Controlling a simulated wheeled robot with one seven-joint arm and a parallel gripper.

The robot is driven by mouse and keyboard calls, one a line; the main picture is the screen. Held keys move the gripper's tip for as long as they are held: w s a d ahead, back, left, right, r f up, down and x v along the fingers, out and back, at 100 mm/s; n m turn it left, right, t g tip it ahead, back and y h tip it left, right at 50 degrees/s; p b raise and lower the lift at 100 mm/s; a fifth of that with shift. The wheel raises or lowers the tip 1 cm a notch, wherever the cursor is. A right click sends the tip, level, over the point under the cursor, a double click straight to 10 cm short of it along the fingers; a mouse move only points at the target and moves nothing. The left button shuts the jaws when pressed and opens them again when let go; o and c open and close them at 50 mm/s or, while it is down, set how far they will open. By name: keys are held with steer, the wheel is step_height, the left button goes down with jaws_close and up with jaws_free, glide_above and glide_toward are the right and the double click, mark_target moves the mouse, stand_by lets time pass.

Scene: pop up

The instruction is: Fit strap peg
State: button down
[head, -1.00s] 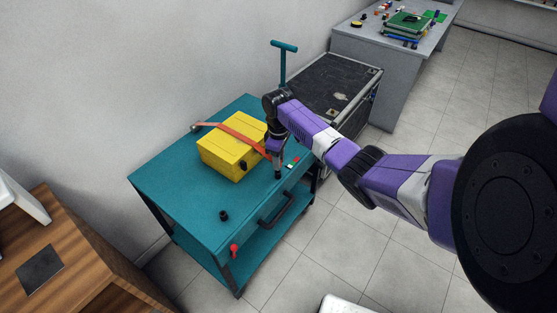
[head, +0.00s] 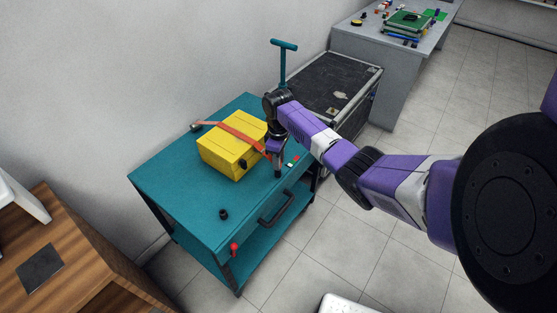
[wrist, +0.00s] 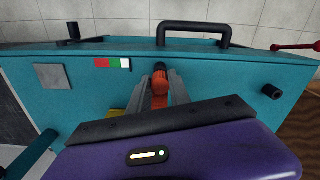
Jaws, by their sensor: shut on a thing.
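A yellow box (head: 228,153) sits on a teal cart top (head: 170,185). An orange strap (head: 232,131) crosses over the box from a grey roller (head: 196,126) at the back left. My gripper (head: 277,168) is at the box's right side, over the cart's front half. In the wrist view my gripper (wrist: 160,95) is shut on the strap's orange end (wrist: 159,82). A dark tip shows just beyond that end; I cannot tell if it is a peg or if they touch. A black peg (head: 224,214) stands at the front left of the cart; it also shows in the wrist view (wrist: 271,91).
A black handle (head: 275,208) and a red knob (head: 234,248) are on the cart's front. A teal T-shaped post (head: 283,60) rises behind my wrist. A black-topped case (head: 325,85) stands beyond the cart. The cart top's left front is mostly clear.

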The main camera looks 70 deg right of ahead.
steer(key=shift+f+b, duration=0.7)
steer(key=shift+f, duration=0.6)
steer(key=c, duration=1.1)
jaws_free()
steer(key=shift+r, duration=3.9)
